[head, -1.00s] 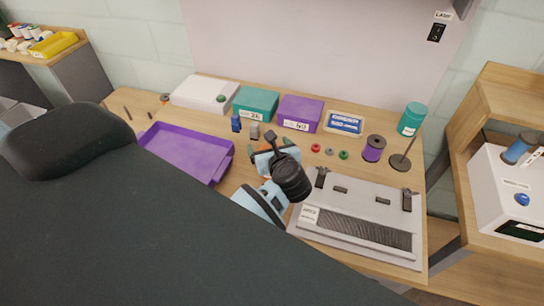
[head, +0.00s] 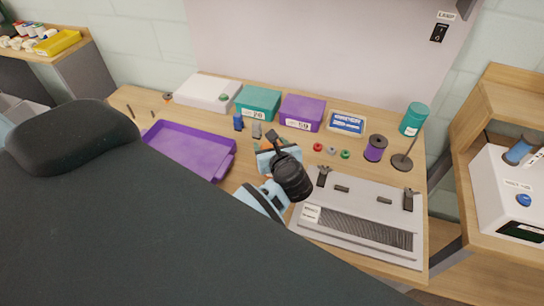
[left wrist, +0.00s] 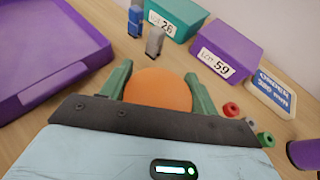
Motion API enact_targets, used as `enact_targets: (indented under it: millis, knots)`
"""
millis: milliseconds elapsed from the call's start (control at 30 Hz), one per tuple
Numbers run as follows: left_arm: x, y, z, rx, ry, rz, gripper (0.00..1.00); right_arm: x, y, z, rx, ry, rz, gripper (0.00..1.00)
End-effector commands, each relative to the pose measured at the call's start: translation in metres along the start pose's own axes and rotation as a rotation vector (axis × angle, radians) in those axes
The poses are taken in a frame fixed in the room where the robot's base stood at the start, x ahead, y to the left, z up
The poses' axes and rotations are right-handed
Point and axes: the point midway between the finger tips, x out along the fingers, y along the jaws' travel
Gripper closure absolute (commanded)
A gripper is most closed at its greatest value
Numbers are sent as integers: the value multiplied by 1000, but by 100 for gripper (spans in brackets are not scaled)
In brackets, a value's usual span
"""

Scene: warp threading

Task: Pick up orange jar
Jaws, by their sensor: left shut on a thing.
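The orange jar shows in the left wrist view as a round orange top (left wrist: 158,90) between the two green fingers. My left gripper (left wrist: 159,78) is shut on it, one finger against each side. In the head view my left gripper (head: 270,148) is over the middle of the table, between the purple tray and the grey loom. Its wrist and arm largely hide the jar there. I cannot tell whether the jar touches the table. My right gripper is in neither view.
The purple tray (head: 190,145) lies left of the gripper. A teal box (head: 257,103), a purple box (head: 301,111) and small blue and grey pieces stand behind it. The grey loom (head: 360,225) is at right, with small rings and a purple spool (head: 375,148) behind.

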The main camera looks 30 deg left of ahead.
Motion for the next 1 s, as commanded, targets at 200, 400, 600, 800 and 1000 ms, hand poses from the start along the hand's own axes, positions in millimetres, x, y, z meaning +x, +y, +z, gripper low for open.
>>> enact_targets:
  millis: [200, 400, 600, 800, 1000]
  knots:
    - [-6, -1, 15, -6, -1, -2, 81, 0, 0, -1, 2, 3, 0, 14]
    - [-21, -1, 50, -8, -2, -2, 81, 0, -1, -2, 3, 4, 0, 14]
    - [-33, -1, 80, -6, -2, -2, 81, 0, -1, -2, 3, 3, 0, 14]
    - [-38, 0, 92, -2, -1, 0, 81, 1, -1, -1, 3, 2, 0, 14]
    - [-38, 0, 93, 1, -1, -1, 81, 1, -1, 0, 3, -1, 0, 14]
